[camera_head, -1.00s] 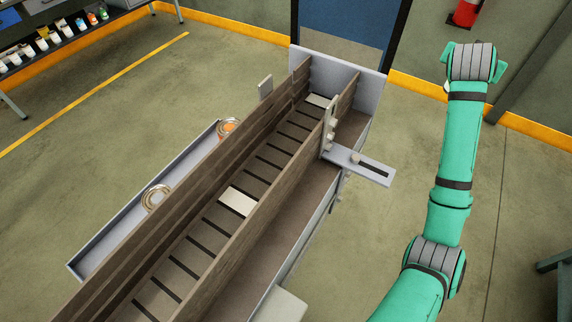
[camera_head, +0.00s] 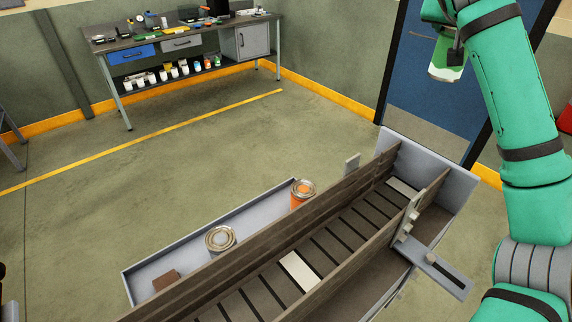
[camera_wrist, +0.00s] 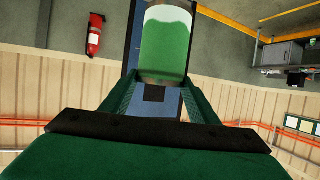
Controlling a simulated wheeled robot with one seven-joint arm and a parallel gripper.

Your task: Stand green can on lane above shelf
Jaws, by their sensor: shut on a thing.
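The green can (camera_head: 448,58), with a white lower band, hangs at the top right of the head view, high above the floor and partly hidden by my arm. The wrist view shows the green can (camera_wrist: 165,45) between the fingers of my gripper (camera_wrist: 152,88), which is shut on it. The lane (camera_head: 332,240) runs diagonally between brown side walls, with dark slats and two pale ones, and looks empty. The can is apart from it. A grey tray-like shelf (camera_head: 150,266) lies along its left side, holding an orange can (camera_head: 302,193), a grey-lidded can (camera_head: 220,240) and a brown block (camera_head: 166,281).
A bracket with a slotted grey plate (camera_head: 437,270) sticks out from the lane's right wall. A grey end plate (camera_head: 440,160) closes the far end. A blue door (camera_head: 432,85) stands behind. A workbench (camera_head: 180,45) with several cans is at the back left; open floor lies between.

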